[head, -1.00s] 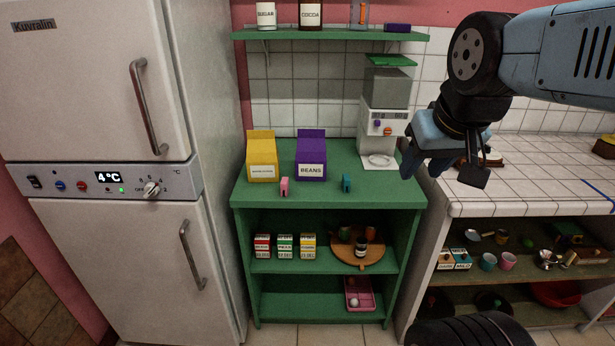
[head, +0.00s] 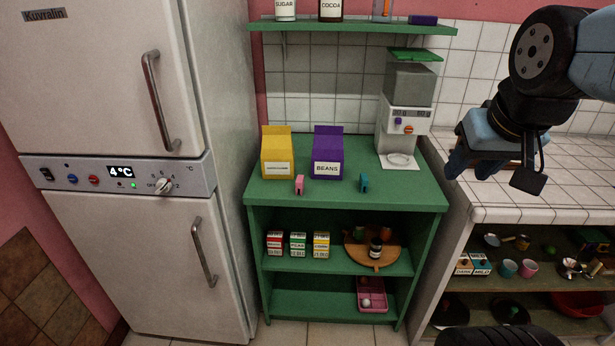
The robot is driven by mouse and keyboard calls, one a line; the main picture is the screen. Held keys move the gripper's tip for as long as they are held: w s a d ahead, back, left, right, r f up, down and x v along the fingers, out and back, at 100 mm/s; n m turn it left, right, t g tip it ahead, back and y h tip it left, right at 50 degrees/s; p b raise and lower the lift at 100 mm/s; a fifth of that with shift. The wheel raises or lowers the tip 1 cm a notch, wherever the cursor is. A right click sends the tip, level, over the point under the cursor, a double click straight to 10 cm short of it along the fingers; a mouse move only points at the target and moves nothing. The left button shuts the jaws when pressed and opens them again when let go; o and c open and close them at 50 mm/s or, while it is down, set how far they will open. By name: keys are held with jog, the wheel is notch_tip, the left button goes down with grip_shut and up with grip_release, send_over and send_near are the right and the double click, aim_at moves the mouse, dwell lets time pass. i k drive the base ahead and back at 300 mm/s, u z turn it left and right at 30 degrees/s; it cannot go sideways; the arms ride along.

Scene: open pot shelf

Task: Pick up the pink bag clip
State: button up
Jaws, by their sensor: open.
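The pink bag clip (head: 299,185) stands upright on the green shelf's top (head: 408,194), near its front edge. It is in front of the yellow bag (head: 278,153) and the purple BEANS bag (head: 327,153). A teal clip (head: 364,183) stands to its right on the same top. My gripper (head: 452,175) is open and appears empty. It hangs at the right, well away from the pink clip, over the area by the tiled counter.
A grinder-like machine (head: 405,115) stands at the back right of the green top. A wall shelf (head: 350,27) with jars hangs above. A tall fridge (head: 120,170) stands close on the left. The tiled counter (head: 540,190) is on the right. The top's front right is clear.

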aim_at(300, 179)
jog(key=z, duration=0.35)
jog(key=i, duration=0.95)
jog(key=u, duration=0.45)
